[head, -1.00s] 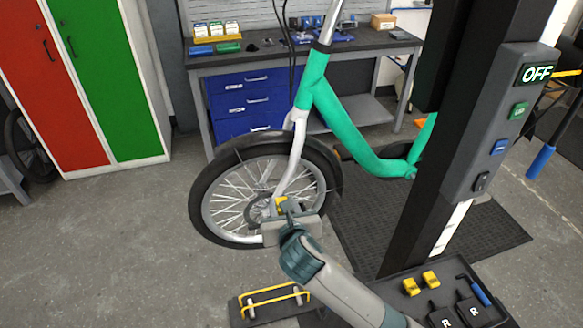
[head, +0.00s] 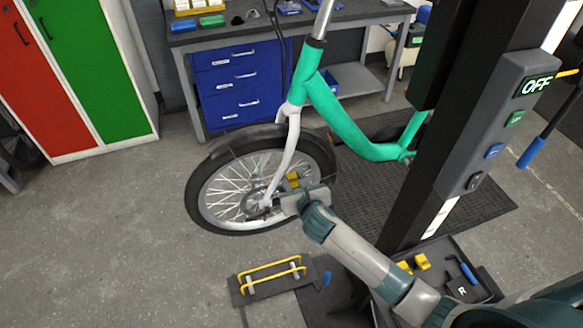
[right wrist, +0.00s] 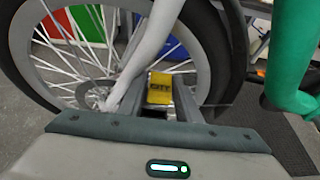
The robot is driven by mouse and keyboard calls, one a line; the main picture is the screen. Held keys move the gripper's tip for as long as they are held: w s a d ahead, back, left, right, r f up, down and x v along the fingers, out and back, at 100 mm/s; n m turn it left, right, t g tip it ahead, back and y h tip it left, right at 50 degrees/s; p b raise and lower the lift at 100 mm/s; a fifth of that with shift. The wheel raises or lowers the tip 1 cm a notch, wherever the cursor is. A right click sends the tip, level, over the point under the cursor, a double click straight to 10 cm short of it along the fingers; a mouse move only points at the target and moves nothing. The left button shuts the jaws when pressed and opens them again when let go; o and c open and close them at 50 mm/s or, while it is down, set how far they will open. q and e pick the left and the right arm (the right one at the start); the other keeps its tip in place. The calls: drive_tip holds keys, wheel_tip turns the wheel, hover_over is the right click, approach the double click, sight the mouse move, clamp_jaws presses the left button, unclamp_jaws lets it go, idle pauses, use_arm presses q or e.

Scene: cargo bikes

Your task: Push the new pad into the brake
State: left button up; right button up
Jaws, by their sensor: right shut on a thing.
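The yellow pad (head: 292,180), marked "CITY" in the right wrist view (right wrist: 160,88), is between the fingers of my right gripper (head: 296,188). The gripper is shut on it, beside the front wheel near the lower end of the white fork leg (head: 285,160). The brake disc (head: 256,203) is at the wheel hub, left of the pad; it also shows in the right wrist view (right wrist: 97,88), left of the fingers. The pad looks apart from the disc. The brake's slot cannot be made out. My left gripper is not in view.
The bike's green frame (head: 340,122) and the dark stand post (head: 450,125) are to the right. A tray (head: 490,281) with yellow pads and a blue-handled tool is at the lower right. A yellow-railed stand (head: 270,280) lies on the floor below the wheel.

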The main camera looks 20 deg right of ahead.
sight(292, 186)
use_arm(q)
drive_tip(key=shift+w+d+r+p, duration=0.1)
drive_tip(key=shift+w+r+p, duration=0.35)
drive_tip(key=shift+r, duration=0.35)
use_arm(e)
drive_tip(key=shift+w+d+r, duration=0.15)
drive_tip(key=shift+w, duration=0.3)
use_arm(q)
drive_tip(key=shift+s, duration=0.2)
use_arm(e)
drive_tip(key=shift+r, duration=0.15)
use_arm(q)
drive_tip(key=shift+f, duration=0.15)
use_arm(e)
drive_tip(key=shift+a, duration=0.2)
wheel_tip(292, 186, down, 2)
drive_tip(key=b, duration=0.3)
drive_tip(key=shift+a+f, duration=0.1)
drive_tip(key=shift+f, duration=0.15)
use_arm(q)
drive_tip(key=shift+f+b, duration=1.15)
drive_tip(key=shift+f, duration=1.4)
use_arm(e)
drive_tip(key=shift+f, duration=1.05)
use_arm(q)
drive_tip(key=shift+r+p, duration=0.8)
use_arm(e)
drive_tip(key=shift+d, duration=0.2)
